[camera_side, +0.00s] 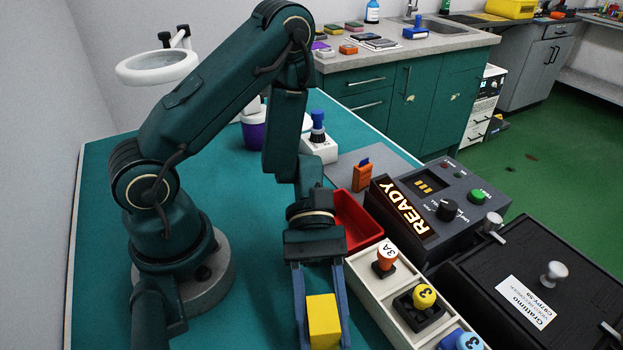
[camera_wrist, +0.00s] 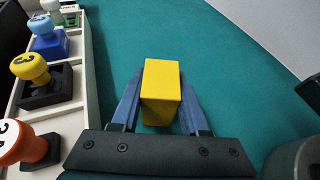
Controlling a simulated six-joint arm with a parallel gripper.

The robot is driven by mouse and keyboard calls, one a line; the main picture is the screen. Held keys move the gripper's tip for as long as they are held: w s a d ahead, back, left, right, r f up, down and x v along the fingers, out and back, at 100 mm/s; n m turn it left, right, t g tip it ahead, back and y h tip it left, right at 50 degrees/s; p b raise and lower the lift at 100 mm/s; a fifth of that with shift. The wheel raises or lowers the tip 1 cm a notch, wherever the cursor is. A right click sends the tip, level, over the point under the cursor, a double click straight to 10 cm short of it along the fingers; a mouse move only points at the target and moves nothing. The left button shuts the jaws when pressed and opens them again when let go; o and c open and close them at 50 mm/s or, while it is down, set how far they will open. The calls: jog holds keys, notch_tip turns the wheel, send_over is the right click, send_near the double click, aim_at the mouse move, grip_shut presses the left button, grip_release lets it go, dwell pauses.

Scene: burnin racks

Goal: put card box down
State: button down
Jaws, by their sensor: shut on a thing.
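The card box is a yellow block (camera_side: 323,321), upright between the two blue fingers of my gripper (camera_side: 321,318). In the wrist view the yellow block (camera_wrist: 161,95) also sits between the blue fingers (camera_wrist: 160,103), which are shut on it. The teal table top (camera_wrist: 220,60) shows below and around it. I cannot tell whether the block's underside touches the table. Its lower end is cut off by the bottom edge of the side view.
A cream tray (camera_side: 365,286) with knobbed stamps stands just right of my gripper. Behind it are a red bin (camera_side: 357,222) and a grey device (camera_side: 440,207) reading READY. A black lidded box (camera_side: 530,275) is at far right.

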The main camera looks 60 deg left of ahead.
jog(key=shift+c, duration=2)
grip_release()
jog(key=shift+f, duration=0.1)
jog(key=shift+w+a+r, duration=0.3)
jog(key=shift+a+r, duration=0.05)
jog(key=shift+a, duration=0.05)
jog(key=v, duration=1)
jog(key=shift+a+r, duration=0.1)
jog(key=shift+a, duration=0.3)
jog(key=s+a+r+m+t+y, duration=0.1)
jog(key=a+r+m+t+y, duration=0.3)
jog(key=r+m+t+y, duration=0.5)
jog(key=m+t+y, duration=0.1)
jog(key=m+y, duration=0.2)
jog(key=m, duration=0.1)
jog(key=shift+s+a+t, duration=0.25)
jog(key=shift+s+t, duration=0.1)
jog(key=shift+t, duration=0.05)
